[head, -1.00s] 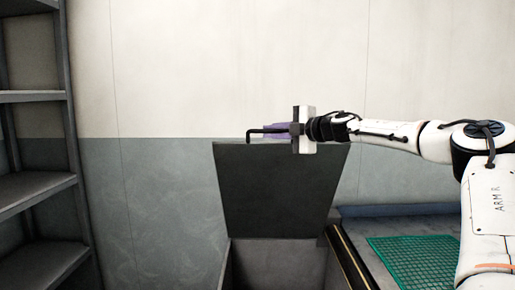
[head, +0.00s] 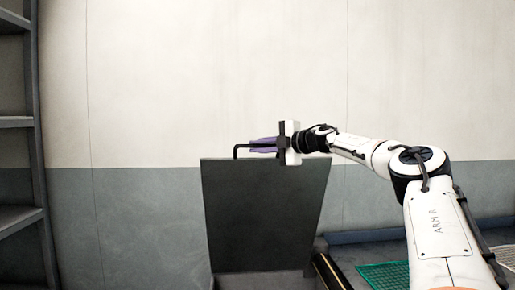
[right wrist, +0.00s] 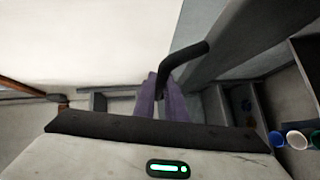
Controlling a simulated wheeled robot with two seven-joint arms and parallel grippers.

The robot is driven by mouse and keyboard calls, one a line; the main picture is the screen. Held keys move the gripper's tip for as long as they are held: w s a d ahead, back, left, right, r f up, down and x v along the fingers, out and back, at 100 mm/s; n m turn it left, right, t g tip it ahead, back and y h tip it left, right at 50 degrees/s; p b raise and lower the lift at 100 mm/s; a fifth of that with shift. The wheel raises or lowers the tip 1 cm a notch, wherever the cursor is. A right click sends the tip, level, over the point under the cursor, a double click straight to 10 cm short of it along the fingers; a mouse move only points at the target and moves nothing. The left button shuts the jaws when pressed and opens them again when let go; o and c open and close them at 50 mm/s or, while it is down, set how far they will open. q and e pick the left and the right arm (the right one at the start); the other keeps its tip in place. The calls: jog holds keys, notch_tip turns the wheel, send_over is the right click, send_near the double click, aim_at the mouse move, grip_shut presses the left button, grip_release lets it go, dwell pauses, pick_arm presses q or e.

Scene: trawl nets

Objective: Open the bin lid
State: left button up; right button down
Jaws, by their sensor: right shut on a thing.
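The bin lid (head: 265,215) is a dark grey-green panel, swung up and standing steeply above the bin (head: 265,282) in the head view. My right gripper (head: 263,145), with purple fingers, is shut on this handle at the top of the lid. In the right wrist view the purple fingers (right wrist: 160,100) close around the black bent handle (right wrist: 185,62). Only a little of the bin's rim shows below the lid. My left gripper is not in view.
A grey shelf rack (head: 20,122) stands at the left. A green mesh mat (head: 385,276) lies on a dark surface right of the bin. A plain wall is behind. In the right wrist view, several small cups (right wrist: 295,140) stand at the right edge.

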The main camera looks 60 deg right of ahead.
jog(key=shift+f, duration=0.1)
jog(key=c, duration=1.8)
grip_release()
